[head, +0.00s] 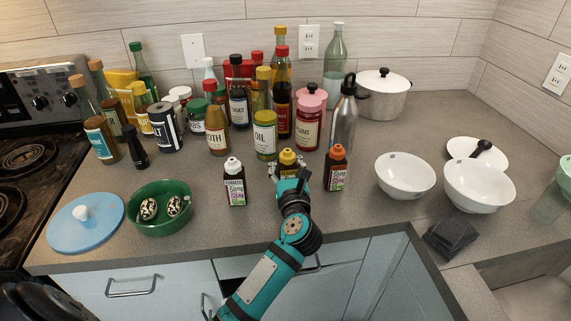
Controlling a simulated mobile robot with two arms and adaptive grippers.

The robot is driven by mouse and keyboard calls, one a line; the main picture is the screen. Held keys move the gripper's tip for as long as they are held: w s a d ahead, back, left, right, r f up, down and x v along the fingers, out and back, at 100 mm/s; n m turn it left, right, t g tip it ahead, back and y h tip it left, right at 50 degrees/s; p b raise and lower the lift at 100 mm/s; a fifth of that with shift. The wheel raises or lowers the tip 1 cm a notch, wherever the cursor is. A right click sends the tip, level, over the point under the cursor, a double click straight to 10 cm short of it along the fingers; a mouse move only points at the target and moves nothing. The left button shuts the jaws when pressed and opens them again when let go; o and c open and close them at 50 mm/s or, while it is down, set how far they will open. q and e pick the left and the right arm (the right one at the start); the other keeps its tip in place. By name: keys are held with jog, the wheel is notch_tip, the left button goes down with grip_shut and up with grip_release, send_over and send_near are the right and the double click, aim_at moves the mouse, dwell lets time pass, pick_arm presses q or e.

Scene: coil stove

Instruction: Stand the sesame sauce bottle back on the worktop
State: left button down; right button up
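Three small dark sauce bottles stand near the front of the worktop (345,222): one with a white cap (234,185), one with a yellow cap (288,160) and one with an orange cap (336,170). Their labels are too small for me to tell which is sesame. My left gripper (289,174) is at the yellow-capped bottle, with a fingertip on either side of it. That bottle looks upright. The gripper hides its lower part, so I cannot tell whether the fingers grip it or whether its base touches the worktop. My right gripper is not in view.
A green bowl (148,222) with two patterned eggs and a blue lid (86,222) lie to the left. Many bottles and jars crowd behind, with a steel bottle (343,118) nearby. White bowls (405,176) (478,187) stand to the right. Bare worktop lies around the sauce bottles.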

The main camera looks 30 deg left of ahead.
pick_arm(q)
jog(key=shift+f, duration=0.15)
jog(key=c, duration=0.8)
grip_release()
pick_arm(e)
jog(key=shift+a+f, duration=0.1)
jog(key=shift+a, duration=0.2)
pick_arm(q)
jog(key=shift+r, duration=0.2)
jog(key=shift+s+d+f, duration=0.2)
jog(key=shift+s+d, duration=0.05)
jog(key=b+v, duration=0.2)
jog(key=v, duration=0.8)
jog(key=shift+s+d, duration=0.2)
jog(key=shift+s, duration=0.1)
jog(key=shift+s+d+r, duration=0.15)
jog(key=shift+s+d, duration=0.05)
jog(key=shift+s, duration=0.1)
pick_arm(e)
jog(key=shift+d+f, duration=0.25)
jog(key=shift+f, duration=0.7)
